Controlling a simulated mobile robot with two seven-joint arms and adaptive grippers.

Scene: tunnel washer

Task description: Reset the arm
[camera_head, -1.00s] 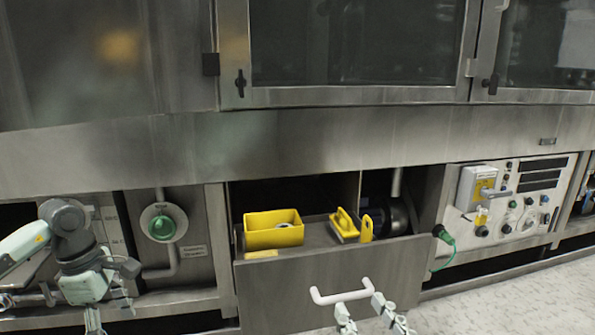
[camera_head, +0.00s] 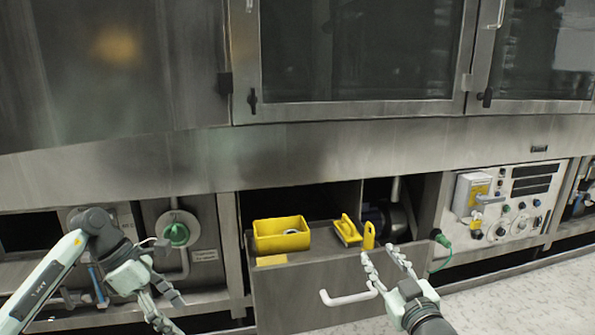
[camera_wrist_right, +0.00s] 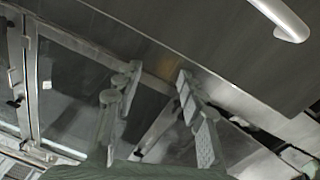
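My right gripper (camera_head: 388,262) is open and empty in the head view, just in front of the open drawer (camera_head: 300,295) and above the right end of its white handle (camera_head: 348,299). In the right wrist view the two fingers (camera_wrist_right: 158,80) stand apart with nothing between them, and the handle (camera_wrist_right: 283,18) shows at the top right, clear of them. My left gripper (camera_head: 168,308) is at the lower left of the head view, left of the drawer. Its fingers look spread, with nothing visible between them.
The drawer holds a yellow bin (camera_head: 281,235), a yellow tool (camera_head: 347,230) and a small yellow piece (camera_head: 369,237). A green knob (camera_head: 176,233) is above my left gripper. A control panel (camera_head: 510,205) is at right. The floor (camera_head: 500,295) at lower right is clear.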

